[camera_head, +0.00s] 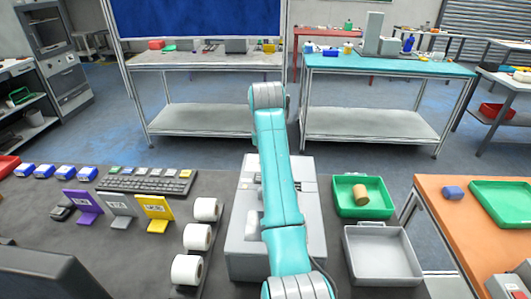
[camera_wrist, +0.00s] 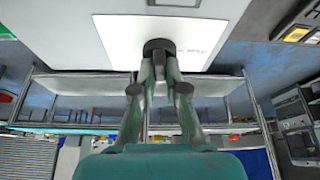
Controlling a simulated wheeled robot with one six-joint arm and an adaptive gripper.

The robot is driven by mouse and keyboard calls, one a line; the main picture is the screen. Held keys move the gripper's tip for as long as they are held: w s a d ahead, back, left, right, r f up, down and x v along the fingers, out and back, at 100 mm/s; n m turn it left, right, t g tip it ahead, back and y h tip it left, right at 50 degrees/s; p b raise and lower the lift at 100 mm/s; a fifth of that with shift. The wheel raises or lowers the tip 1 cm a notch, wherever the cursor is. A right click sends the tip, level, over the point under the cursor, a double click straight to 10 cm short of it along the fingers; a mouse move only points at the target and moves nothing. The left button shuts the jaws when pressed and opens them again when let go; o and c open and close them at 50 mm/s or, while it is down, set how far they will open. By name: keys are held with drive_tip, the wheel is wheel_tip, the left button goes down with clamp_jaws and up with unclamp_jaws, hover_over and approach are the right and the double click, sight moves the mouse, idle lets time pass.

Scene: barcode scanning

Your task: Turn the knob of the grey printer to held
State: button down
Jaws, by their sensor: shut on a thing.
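The grey printer (camera_head: 243,250) stands on the dark table in the middle of the head view, partly covered by my teal arm. In the wrist view its pale front panel (camera_wrist: 110,38) fills the upper middle. A dark round knob (camera_wrist: 159,45) sticks out from this panel, with small, unreadable print to its right. My gripper (camera_wrist: 160,68) is shut on the knob, one finger on each side. The knob's pointer direction cannot be made out. In the head view the knob and my fingertips are hidden.
White label rolls (camera_head: 197,238) stand left of the printer. Purple (camera_head: 88,205), grey (camera_head: 119,208) and yellow (camera_head: 157,210) stands and a keyboard (camera_head: 148,182) lie farther left. Right are a green tray (camera_head: 340,205) holding a brown cylinder (camera_head: 361,194) and an empty grey tray (camera_head: 382,262).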

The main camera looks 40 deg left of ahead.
drive_tip(key=n+g+y, duration=0.1)
drive_tip(key=n, duration=0.3)
drive_tip(key=shift+d, duration=0.1)
drive_tip(key=n+g, duration=0.1)
drive_tip(key=n, duration=0.1)
drive_tip(key=n+g, duration=0.1)
drive_tip(key=n, duration=0.1)
drive_tip(key=shift+w+n+y, duration=0.15)
drive_tip(key=shift+n+y, duration=0.25)
drive_tip(key=n, duration=0.2)
drive_tip(key=n+g, duration=0.1)
drive_tip(key=n, duration=0.1)
drive_tip(key=shift+w+n+g, duration=0.1)
drive_tip(key=shift+n+g, duration=0.6)
drive_tip(key=shift+n, duration=0.6)
drive_tip(key=shift+n+g+h, duration=0.3)
drive_tip(key=shift+n+h, duration=0.1)
drive_tip(key=shift+n, duration=0.4)
drive_tip(key=c, duration=1.2)
unclamp_jaws()
drive_tip(key=shift+m, duration=0.4)
